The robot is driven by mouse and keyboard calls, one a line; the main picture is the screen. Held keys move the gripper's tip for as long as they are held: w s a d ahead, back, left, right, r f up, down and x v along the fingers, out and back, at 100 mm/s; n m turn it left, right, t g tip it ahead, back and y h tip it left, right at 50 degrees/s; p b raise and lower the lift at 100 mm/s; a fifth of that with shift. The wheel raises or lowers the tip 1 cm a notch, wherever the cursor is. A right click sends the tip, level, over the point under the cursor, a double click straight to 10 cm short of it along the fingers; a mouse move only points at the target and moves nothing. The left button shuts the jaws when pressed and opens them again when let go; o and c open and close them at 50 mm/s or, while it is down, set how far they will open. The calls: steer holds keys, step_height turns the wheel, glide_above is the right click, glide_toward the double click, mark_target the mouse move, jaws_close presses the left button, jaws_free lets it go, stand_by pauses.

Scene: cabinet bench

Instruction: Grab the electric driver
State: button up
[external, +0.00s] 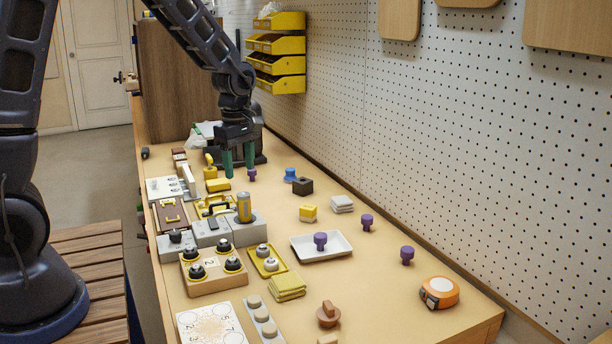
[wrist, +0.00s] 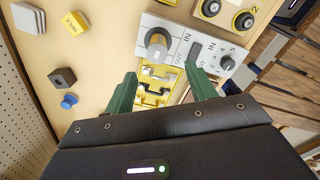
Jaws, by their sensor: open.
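I cannot make out the electric driver for certain in either view. A small upright yellow object (external: 210,169) stands just left of my gripper in the external view; it is too small to tell what it is. My gripper (external: 238,170) points down over the far part of the bench, its two green fingers apart with nothing between them. In the wrist view my gripper (wrist: 163,75) is open, and a yellow panel with latches (wrist: 155,82) shows beyond and between the fingers. A purple peg (external: 252,175) is close to the right finger in the external view.
Grey fixture blocks (external: 210,233) and a wooden knob block (external: 213,282) line the bench's left side. A white tray (external: 340,250), a black block (external: 302,186) and an orange tape measure (external: 439,292) lie to the right. Yellow bins (external: 280,65) hang on the pegboard.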

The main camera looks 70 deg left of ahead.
mark_target(244, 205)
steer(key=shift+w+a+f+n, duration=0.1)
steer(key=shift+a+f+n, duration=0.3)
steer(key=shift+f, duration=0.3)
step_height(244, 205, down, 5)
steer(key=shift+f, duration=0.15)
steer(key=shift+w+d+f, duration=0.1)
steer(key=shift+d+f, duration=0.05)
steer(key=shift+f, duration=1.15)
steer(key=shift+w+d+f, duration=0.1)
steer(key=shift+f, duration=1.2)
jaws_close()
steer(key=shift+r, duration=0.1)
